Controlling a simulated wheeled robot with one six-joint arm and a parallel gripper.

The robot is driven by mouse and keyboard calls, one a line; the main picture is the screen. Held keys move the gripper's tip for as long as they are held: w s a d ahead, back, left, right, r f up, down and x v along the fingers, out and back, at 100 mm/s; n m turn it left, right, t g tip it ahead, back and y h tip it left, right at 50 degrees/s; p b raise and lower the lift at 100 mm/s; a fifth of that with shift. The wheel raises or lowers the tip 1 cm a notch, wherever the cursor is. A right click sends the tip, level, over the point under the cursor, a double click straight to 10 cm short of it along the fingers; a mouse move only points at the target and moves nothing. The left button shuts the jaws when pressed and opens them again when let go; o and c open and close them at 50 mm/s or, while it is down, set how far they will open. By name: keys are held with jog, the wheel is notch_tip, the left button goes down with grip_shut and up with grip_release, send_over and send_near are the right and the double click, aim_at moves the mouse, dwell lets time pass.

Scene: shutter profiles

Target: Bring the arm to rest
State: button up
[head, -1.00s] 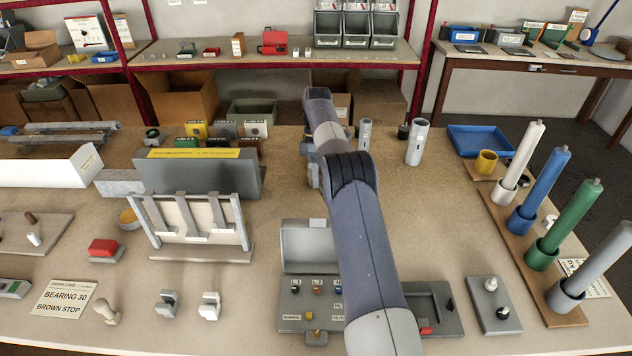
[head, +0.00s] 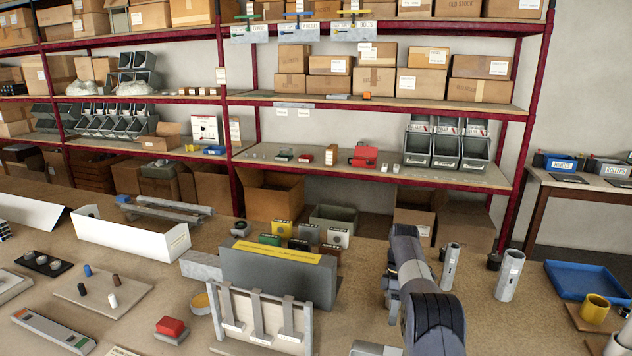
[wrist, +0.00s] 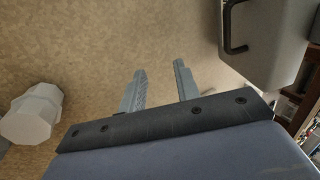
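My arm (head: 432,310) reaches from the bottom edge over the bench in the head view, its far end bent down between the grey upright panel and two grey tubes. In the wrist view my gripper (wrist: 160,70) has its two fingers apart, with only bare bench surface between them. It holds nothing that I can see. In the head view the fingers are hidden behind the arm.
In the wrist view a pale faceted piece (wrist: 32,115) lies left and a grey box with a black handle (wrist: 265,40) is at upper right. In the head view the grey panel (head: 275,277) stands left of the arm, grey tubes (head: 509,276) right.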

jog(key=shift+f+p, duration=0.5)
jog(key=shift+f, duration=1.55)
jog(key=shift+d+r, duration=0.1)
